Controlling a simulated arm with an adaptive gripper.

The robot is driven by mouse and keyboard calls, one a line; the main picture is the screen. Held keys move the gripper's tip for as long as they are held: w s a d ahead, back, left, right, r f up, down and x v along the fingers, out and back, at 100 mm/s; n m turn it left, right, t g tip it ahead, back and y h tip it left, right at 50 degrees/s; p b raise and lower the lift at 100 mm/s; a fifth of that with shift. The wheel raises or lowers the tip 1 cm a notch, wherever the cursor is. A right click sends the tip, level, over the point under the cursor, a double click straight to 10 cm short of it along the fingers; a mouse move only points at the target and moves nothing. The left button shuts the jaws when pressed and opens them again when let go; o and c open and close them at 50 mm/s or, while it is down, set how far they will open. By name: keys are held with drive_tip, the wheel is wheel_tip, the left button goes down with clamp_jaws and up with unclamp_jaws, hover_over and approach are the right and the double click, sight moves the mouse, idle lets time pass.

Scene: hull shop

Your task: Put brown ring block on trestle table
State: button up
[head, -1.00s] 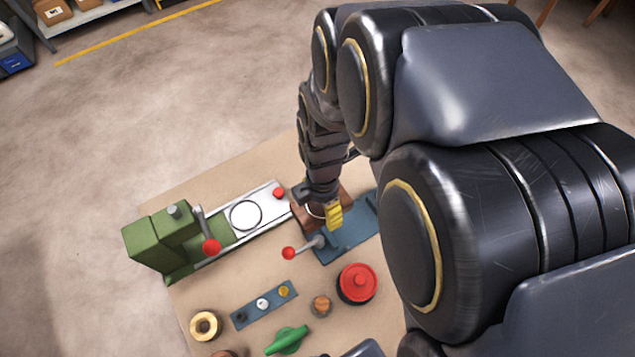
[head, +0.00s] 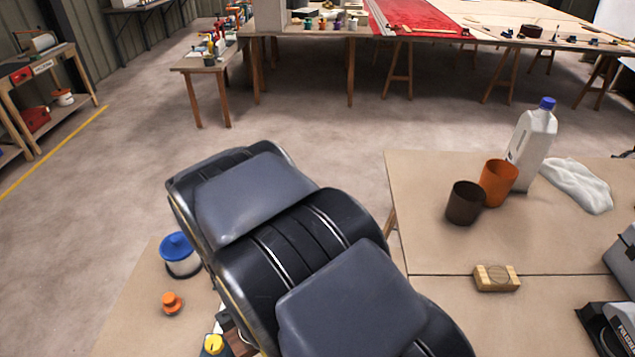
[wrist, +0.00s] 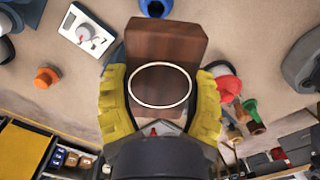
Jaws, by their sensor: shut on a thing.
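The brown ring block (wrist: 165,45) is a dark brown wooden block with a thin white ring on its face. In the wrist view my gripper (wrist: 161,95) is shut on it, with a yellow finger on each side. In the head view my arm hides most of the gripper; a yellow finger (head: 213,345) and a bit of brown block (head: 238,341) show at the bottom edge. A tan-topped table (head: 430,245), with a wooden leg showing, stands at the right of the head view, apart from the gripper. I take it for the trestle table.
On that table are a dark brown cup (head: 465,203), an orange cup (head: 498,183), a white bottle (head: 533,145), a cloth (head: 575,186) and a wooden block (head: 497,278). Its front left top is clear. A blue-lidded jar (head: 178,255) and orange knob (head: 171,303) stand left of my arm.

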drive_tip(key=w+d+f+m, duration=0.1)
drive_tip(key=w+d+m, duration=0.25)
drive_tip(key=d, duration=0.45)
drive_tip(key=w+d+m, duration=0.3)
drive_tip(key=d+m, duration=0.2)
drive_tip(key=d, duration=0.4)
drive_tip(key=w+d+f+m, duration=0.1)
drive_tip(key=w+d+m, duration=0.2)
drive_tip(key=d+m, duration=0.35)
drive_tip(key=s+d+f+m, duration=0.1)
drive_tip(key=s+d+m, duration=0.25)
drive_tip(key=d, duration=0.55)
drive_tip(key=s+d+m, duration=0.3)
drive_tip(key=d+m, duration=0.1)
drive_tip(key=d, duration=0.4)
drive_tip(key=s+d+f+m, duration=0.1)
drive_tip(key=s+d+m, duration=0.25)
drive_tip(key=d, duration=0.55)
drive_tip(key=shift+w+f, duration=0.15)
drive_tip(key=shift+f, duration=1.8)
drive_tip(key=shift+w+f, duration=0.15)
drive_tip(key=shift+f, duration=1.8)
drive_tip(key=shift+f, duration=0.1)
drive_tip(key=o, duration=1.1)
